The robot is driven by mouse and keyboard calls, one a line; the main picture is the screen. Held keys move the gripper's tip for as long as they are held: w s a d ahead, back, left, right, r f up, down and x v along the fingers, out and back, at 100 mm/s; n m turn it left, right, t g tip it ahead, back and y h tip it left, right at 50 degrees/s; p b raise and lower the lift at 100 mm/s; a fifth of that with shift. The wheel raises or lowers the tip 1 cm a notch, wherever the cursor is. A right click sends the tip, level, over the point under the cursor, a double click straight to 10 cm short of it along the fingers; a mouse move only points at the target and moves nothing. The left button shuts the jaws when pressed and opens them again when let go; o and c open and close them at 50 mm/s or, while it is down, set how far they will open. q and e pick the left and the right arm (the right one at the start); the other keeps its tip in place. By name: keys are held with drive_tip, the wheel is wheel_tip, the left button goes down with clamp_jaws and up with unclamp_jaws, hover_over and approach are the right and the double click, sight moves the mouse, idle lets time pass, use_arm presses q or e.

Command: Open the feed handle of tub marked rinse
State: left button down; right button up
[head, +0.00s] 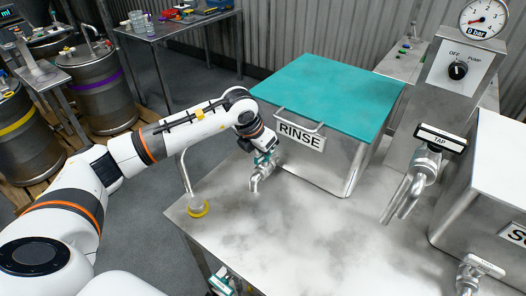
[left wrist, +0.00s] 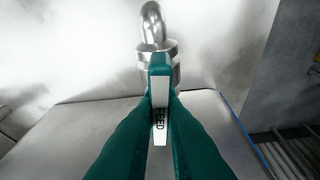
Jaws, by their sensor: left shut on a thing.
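The rinse tub (head: 325,165) is a steel box with a teal lid and a RINSE label, standing on the steel table. Its feed valve (head: 256,178) is a metal spout at the tub's left side. My left gripper (head: 264,157) is over the valve. In the left wrist view its teal fingers (left wrist: 160,115) are closed on both sides of the feed handle (left wrist: 160,125), a narrow lever with a white FEED label. The lever points in line with the metal pipe (left wrist: 153,30) beyond it. My right gripper is not in view.
A bent pipe with a yellow ring (head: 198,209) stands left of the valve. A tap (head: 425,165), a pump panel with a gauge (head: 457,65) and a second tub (head: 500,170) stand at the right. A teal-and-metal fitting (head: 224,284) shows below the table edge.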

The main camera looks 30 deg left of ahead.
use_arm(q)
drive_tip(key=shift+n, duration=0.7)
drive_tip(key=shift+r+y, duration=0.1)
drive_tip(key=shift+y, duration=0.2)
drive_tip(key=c, duration=1.5)
unclamp_jaws()
drive_tip(key=b+v, duration=0.1)
drive_tip(key=v, duration=1.1)
drive_tip(key=shift+b, duration=0.4)
drive_tip(key=shift+s, duration=0.1)
